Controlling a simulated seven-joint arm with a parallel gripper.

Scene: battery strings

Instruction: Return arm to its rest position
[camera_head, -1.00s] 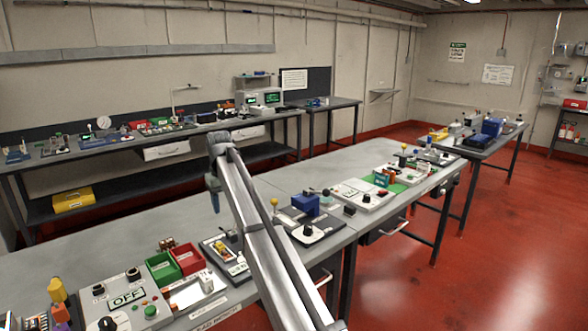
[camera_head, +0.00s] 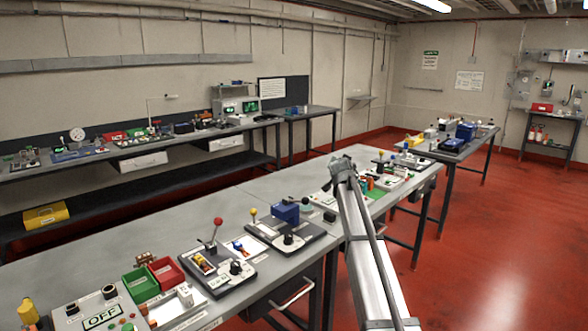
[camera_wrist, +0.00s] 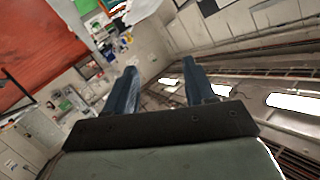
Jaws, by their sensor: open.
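My arm (camera_head: 372,255) reaches up from the bottom of the head view, over the right part of the front bench. Its far end hides part of that bench, and the fingers cannot be made out there. In the wrist view my gripper (camera_wrist: 160,85) has its two blue-grey fingers spread wide with nothing between them. Beyond the fingers are wall, ceiling and ceiling lights, tilted in the picture.
The front bench (camera_head: 110,255) holds an OFF panel (camera_head: 100,315), a green bin (camera_head: 140,285), a red bin (camera_head: 167,272), a red-knobbed lever (camera_head: 217,222) and a blue block (camera_head: 286,212). A yellow case (camera_head: 46,215) lies on the back bench's lower shelf. Red floor (camera_head: 500,240) is clear at right.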

